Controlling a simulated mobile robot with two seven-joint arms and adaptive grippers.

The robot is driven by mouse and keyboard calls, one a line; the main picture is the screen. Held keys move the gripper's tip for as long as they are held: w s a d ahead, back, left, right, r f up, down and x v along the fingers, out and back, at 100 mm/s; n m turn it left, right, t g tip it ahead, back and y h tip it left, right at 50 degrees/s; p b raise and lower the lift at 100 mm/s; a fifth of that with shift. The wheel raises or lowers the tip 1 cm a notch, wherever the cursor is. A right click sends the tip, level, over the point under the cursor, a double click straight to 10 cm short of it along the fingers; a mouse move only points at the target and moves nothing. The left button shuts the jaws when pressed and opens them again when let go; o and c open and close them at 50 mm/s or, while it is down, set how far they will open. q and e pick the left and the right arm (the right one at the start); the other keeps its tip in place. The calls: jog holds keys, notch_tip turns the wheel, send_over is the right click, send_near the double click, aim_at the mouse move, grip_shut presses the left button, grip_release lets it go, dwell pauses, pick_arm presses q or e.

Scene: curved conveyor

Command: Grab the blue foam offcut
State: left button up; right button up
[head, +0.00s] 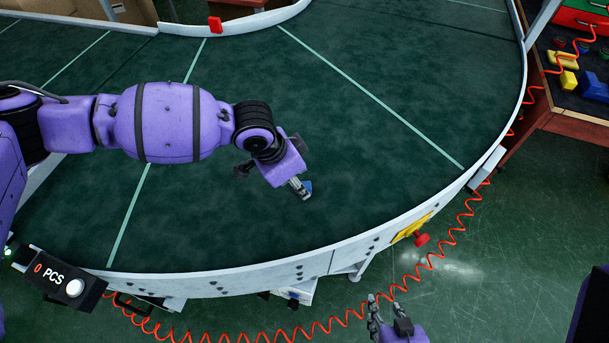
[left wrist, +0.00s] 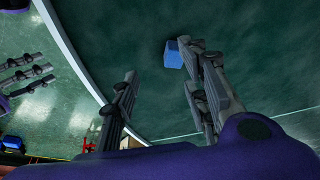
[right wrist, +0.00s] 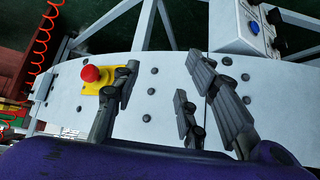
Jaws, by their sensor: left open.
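The blue foam offcut (head: 309,186) lies on the dark green conveyor belt, mostly hidden behind my left gripper in the head view. In the left wrist view the offcut (left wrist: 173,54) is a small blue block at the tips of the right-hand finger, which partly covers it. My left gripper (left wrist: 166,66) is open, pointing down towards the belt; I cannot tell whether it touches the offcut. It shows small in the head view (head: 302,190). My right gripper (head: 380,309) is open and empty, off the belt's near side; its spread fingers show in the right wrist view (right wrist: 165,82).
A pale metal rail (head: 330,262) curves round the belt (head: 370,120). A red stop button (head: 421,239) sits on its outer side, with a coiled red cable (head: 457,233) below. A workbench (head: 568,120) holds coloured pieces at right.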

pick_arm(q)
jog(key=shift+w+a+f, duration=0.3)
jog(key=shift+w+f, duration=0.05)
jog(key=shift+w, duration=0.25)
jog(key=x, duration=0.6)
jog(key=shift+w+d+r+b, duration=0.1)
jog(key=shift+w+d+b, duration=0.2)
jog(key=shift+w+d, duration=0.1)
jog(key=shift+c, duration=0.6)
jog(key=shift+w, duration=0.1)
jog(key=c, duration=0.5)
pick_arm(e)
jog(key=shift+w, duration=0.5)
